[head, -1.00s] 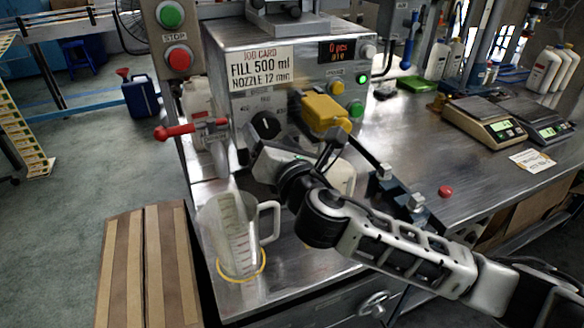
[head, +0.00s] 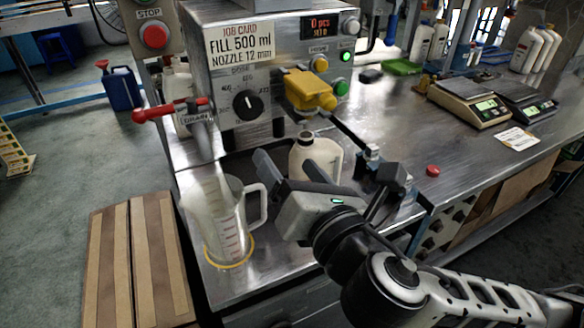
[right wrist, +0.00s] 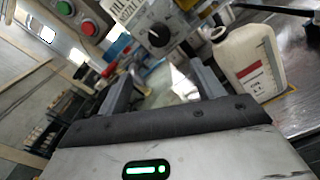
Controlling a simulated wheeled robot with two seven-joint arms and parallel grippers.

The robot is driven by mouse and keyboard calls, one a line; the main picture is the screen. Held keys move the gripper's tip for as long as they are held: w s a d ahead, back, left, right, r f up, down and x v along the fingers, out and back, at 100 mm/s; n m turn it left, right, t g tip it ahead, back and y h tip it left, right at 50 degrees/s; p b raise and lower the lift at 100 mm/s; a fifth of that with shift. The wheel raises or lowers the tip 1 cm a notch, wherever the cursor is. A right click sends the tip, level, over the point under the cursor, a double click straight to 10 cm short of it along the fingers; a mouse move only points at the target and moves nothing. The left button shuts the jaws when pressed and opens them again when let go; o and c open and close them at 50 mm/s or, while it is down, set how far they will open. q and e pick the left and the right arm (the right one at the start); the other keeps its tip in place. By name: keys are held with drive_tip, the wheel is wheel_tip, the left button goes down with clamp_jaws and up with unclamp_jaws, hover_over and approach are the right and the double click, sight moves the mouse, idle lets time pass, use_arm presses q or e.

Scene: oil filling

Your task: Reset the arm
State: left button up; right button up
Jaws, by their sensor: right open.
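My right gripper (head: 292,168) is open and empty in the head view, in front of the filling machine (head: 232,90). Its fingers point at the machine and it is apart from the black dial (head: 248,104). In the right wrist view the two fingers (right wrist: 160,84) stand apart with nothing between them, and the dial (right wrist: 159,34) is beyond them. A white bottle (head: 327,152) stands under the yellow nozzle block (head: 308,91), partly hidden by the gripper. It also shows in the right wrist view (right wrist: 253,62). My left gripper is not in view.
A clear measuring jug (head: 222,225) stands close left of my right gripper, on a yellow ring. A red drain lever (head: 165,110) juts out above it. Scales (head: 470,102) stand at the right. The bench (head: 395,110) has free room before them.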

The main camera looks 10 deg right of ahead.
wheel_tip(320, 180, down, 16)
drive_tip(key=m+g, duration=0.4)
drive_tip(key=m, duration=1)
drive_tip(key=s+d+f+m+g+h, duration=0.1)
drive_tip(key=s+d+f+m, duration=0.4)
drive_tip(key=f+m, duration=0.3)
drive_tip(key=s+d+f+m+g+h, duration=0.1)
drive_tip(key=s+d+f+m+g, duration=0.1)
drive_tip(key=s+d+f+m, duration=0.3)
wheel_tip(320, 180, down, 4)
drive_tip(key=s+m, duration=0.1)
drive_tip(key=m, duration=0.3)
drive_tip(key=shift+s+d+h, duration=0.15)
drive_tip(key=shift+s+h, duration=0.05)
drive_tip(key=shift+h, duration=0.2)
